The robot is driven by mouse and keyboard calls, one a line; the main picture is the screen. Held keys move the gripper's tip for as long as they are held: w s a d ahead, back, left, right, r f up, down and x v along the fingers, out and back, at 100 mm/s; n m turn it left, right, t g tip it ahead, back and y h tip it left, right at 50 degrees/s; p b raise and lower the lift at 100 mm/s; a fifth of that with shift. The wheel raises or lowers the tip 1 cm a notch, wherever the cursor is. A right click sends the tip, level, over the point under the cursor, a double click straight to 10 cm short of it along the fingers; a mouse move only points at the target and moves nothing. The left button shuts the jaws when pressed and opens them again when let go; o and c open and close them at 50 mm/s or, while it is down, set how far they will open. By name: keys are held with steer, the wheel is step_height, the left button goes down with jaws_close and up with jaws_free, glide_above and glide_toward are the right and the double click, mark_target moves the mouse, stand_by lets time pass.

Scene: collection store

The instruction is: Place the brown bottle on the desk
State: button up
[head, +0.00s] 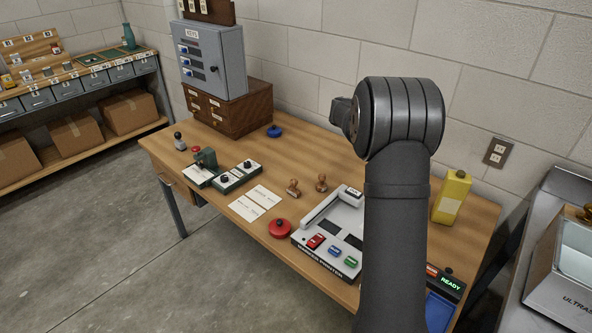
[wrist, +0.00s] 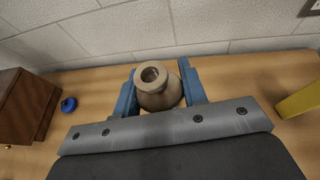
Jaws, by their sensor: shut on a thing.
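The brown bottle (wrist: 163,98) shows in the wrist view, a tan, round-bodied vessel with a narrow open neck facing the camera. My gripper (wrist: 158,78) has its two blue fingers closed on either side of the bottle and holds it. In the head view the gripper and bottle are hidden behind my dark arm. The wooden desk (head: 310,148) runs along the wall, and its top also shows behind the bottle in the wrist view (wrist: 95,85). I cannot tell whether the bottle touches the desk top.
A yellow container (head: 452,197) stands on the desk to the right. A wooden drawer box (head: 235,112) with a grey key cabinet (head: 215,60) stands at the back left, near a blue knob-like object (head: 274,131). A grey machine (head: 330,235), stamps and cards occupy the front. The back middle looks clear.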

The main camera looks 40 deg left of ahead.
steer(key=s+a+n+y, duration=0.1)
steer(key=s+a, duration=0.2)
steer(key=a, duration=0.3)
steer(key=s+a+n+g+y, duration=0.1)
steer(key=s+a+n+y, duration=0.15)
steer(key=a, duration=0.45)
steer(key=s+a+y, duration=0.1)
steer(key=s+a, duration=0.2)
steer(key=a, duration=0.3)
glide_above(274, 173)
step_height(274, 173, down, 26)
steer(key=shift+f, duration=2.15)
steer(key=shift+f+h, duration=0.1)
steer(key=shift+h, duration=0.15)
steer(key=o, duration=0.8)
steer(key=shift+f, duration=0.1)
steer(key=shift+o, duration=0.2)
